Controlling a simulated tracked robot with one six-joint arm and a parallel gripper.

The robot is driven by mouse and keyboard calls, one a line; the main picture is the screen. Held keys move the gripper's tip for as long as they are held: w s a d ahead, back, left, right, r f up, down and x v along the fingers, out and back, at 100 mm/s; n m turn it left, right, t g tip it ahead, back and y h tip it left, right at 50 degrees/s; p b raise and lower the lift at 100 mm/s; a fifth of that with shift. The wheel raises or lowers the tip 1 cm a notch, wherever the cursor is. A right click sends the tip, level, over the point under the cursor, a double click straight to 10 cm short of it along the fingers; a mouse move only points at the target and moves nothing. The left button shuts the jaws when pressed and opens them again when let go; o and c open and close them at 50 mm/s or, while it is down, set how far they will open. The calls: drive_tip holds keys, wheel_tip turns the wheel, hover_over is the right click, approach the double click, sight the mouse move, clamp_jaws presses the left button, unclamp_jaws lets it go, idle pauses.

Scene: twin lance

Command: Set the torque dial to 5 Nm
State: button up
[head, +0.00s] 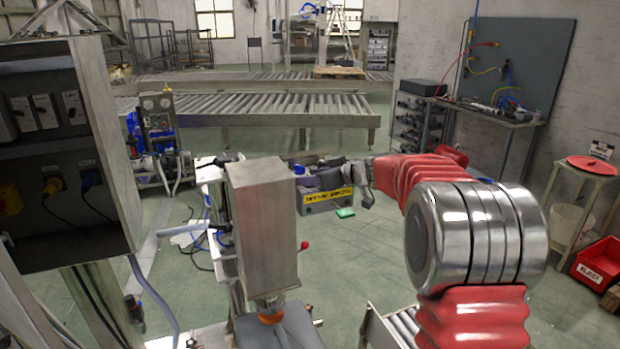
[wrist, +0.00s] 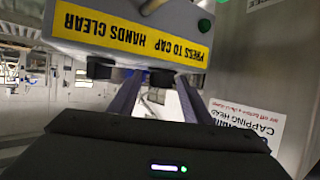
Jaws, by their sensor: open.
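No torque dial or scale can be made out in either view. A grey box with a yellow label reading "PRESS TO CAP HANDS CLEAR" (wrist: 130,30) fills the top of the wrist view, upside down. A white "CAPPING HEAD" sign (wrist: 250,125) is on the grey surface at the right of the wrist view.
A tall grey metal column (head: 262,220) stands at centre. An electrical cabinet (head: 60,140) is close on the left. Roller conveyors (head: 270,104) cross the back. Green floor lies between.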

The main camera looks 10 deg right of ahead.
drive_tip(key=c, duration=1)
drive_tip(key=shift+c, duration=0.2)
drive_tip(key=shift+m+h, duration=0.3)
drive_tip(key=shift+m, duration=0.1)
drive_tip(key=shift+m+t+h, duration=0.6)
drive_tip(key=shift+m+h, duration=0.1)
drive_tip(key=shift+h, duration=0.1)
drive_tip(key=shift+m+t+h, duration=0.3)
drive_tip(key=shift+m+h, duration=0.5)
drive_tip(key=shift+h, duration=0.1)
drive_tip(key=shift+m+t+h, duration=0.3)
drive_tip(key=shift+m+h, duration=0.9)
drive_tip(key=shift+h, duration=0.1)
drive_tip(key=o, duration=1)
drive_tip(key=shift+o, duration=0.2)
